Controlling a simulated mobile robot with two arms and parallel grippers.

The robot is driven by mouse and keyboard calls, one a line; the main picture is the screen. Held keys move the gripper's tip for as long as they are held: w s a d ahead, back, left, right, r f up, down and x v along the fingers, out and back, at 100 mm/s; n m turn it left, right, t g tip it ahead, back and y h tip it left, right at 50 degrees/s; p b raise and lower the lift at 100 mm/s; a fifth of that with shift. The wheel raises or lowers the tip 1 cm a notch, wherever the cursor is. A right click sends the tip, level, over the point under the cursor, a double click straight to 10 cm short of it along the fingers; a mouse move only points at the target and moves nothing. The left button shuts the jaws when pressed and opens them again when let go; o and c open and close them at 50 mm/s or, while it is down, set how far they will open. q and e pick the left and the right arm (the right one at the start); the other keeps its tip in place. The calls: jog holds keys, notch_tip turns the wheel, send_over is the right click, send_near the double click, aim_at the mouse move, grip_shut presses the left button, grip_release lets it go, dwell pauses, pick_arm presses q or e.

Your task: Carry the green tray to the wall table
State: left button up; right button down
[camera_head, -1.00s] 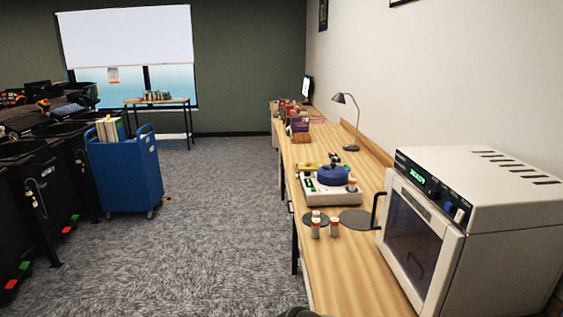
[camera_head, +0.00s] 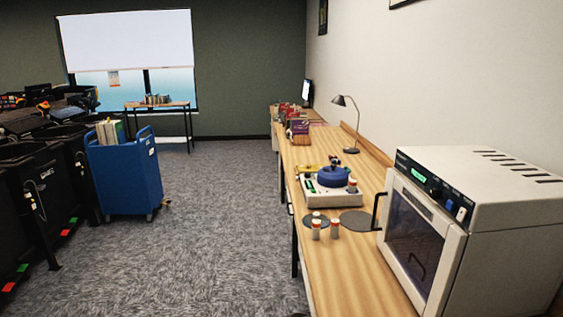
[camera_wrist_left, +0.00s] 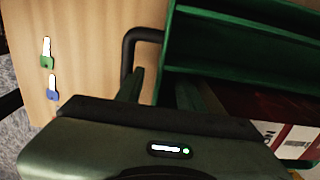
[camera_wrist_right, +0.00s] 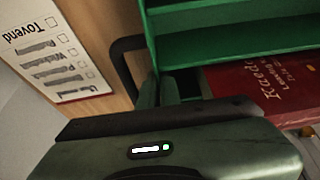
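The green tray (camera_wrist_left: 235,45) fills the upper right of the left wrist view. It also shows at the top of the right wrist view (camera_wrist_right: 235,40). It has raised green walls and a black tubular handle at its side, seen in the left wrist view (camera_wrist_left: 130,50) and the right wrist view (camera_wrist_right: 117,60). My left gripper (camera_wrist_left: 160,90) is at the handle, with a gap between its fingers. The head view shows neither the tray nor my grippers.
The long wooden bench (camera_head: 345,275) along the right wall holds a white oven (camera_head: 480,220), a device (camera_head: 330,190) and a lamp (camera_head: 345,100). A blue cart (camera_head: 125,175) stands left; a small table (camera_head: 160,104) stands under the window. Carpet between is clear.

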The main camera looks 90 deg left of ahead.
pick_arm(q)
jog(key=shift+a+f, duration=0.1)
jog(key=shift+a, duration=0.15)
jog(key=c, duration=0.6)
pick_arm(e)
jog(key=shift+d, duration=0.15)
pick_arm(q)
jog(key=shift+o, duration=0.2)
jog(key=shift+d, duration=0.1)
jog(key=shift+r, duration=2.05)
pick_arm(e)
jog(key=shift+w, duration=0.1)
pick_arm(q)
notch_tip(320, 180, up, 10)
jog(key=a+r, duration=0.5)
jog(key=a, duration=0.4)
